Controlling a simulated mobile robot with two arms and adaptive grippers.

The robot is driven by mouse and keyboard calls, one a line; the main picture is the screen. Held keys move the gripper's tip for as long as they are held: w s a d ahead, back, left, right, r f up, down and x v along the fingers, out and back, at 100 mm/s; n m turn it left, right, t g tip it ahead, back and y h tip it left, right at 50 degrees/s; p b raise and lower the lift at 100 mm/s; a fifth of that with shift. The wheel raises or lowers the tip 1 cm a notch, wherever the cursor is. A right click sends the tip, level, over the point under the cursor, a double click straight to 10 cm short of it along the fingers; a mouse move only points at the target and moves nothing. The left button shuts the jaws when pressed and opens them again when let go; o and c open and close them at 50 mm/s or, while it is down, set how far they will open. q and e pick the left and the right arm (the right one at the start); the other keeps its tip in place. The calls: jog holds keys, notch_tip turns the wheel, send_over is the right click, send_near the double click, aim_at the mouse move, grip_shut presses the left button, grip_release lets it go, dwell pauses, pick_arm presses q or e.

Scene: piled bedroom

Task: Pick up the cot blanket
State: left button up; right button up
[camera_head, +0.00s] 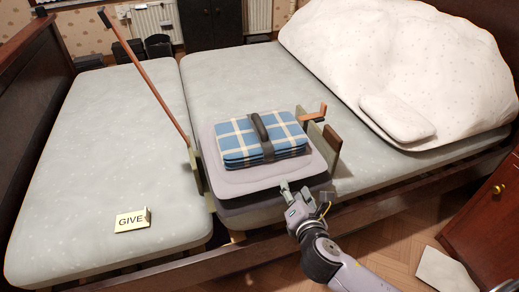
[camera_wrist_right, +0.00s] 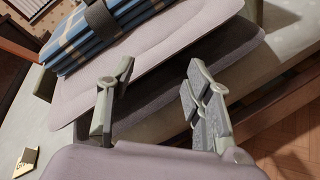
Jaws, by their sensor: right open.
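A folded blue-and-white checked blanket (camera_head: 235,141) with a dark strap handle (camera_head: 262,138) lies on top of a pile on the bed. Under it is a pale lilac-grey folded piece (camera_head: 215,178), with a darker grey layer (camera_head: 250,200) below. No label shows which layer is the cot blanket. My right gripper (camera_head: 305,197) is open and empty at the pile's near edge. In the right wrist view, its spread fingers (camera_wrist_right: 160,75) point toward the pale layer (camera_wrist_right: 160,50) and darker layer (camera_wrist_right: 150,98); contact cannot be told. The checked blanket (camera_wrist_right: 88,42) is beyond. My left gripper is not in view.
Upright boards flank the pile: a left one (camera_head: 195,170) with a long orange rod (camera_head: 150,85), and a right one (camera_head: 332,150). A GIVE card (camera_head: 131,220) stands on the left mattress (camera_head: 75,150). A white bulky cover (camera_head: 400,55) fills the right back.

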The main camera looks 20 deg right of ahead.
notch_tip(320, 180, up, 7)
jog(key=w+a+n+t+y, duration=0.2)
jog(key=a+n+t, duration=0.1)
jog(key=n, duration=0.6)
jog(key=n+b, duration=0.1)
jog(key=b, duration=0.1)
send_near(260, 123)
jog(key=shift+t+y, duration=0.3)
jog(key=w, duration=0.1)
jog(key=w+f, duration=0.1)
jog(key=w, duration=0.3)
jog(key=shift+w+d+f, duration=0.1)
jog(key=shift+d+f, duration=0.15)
jog(key=shift+f, duration=0.1)
jog(key=w+b, duration=0.1)
jog(key=w, duration=0.3)
jog(key=shift+w, duration=0.35)
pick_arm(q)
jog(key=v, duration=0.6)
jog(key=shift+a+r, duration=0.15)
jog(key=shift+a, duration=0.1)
pick_arm(e)
jog(key=shift+c, duration=0.6)
grip_shut()
jog(key=shift+r, duration=0.1)
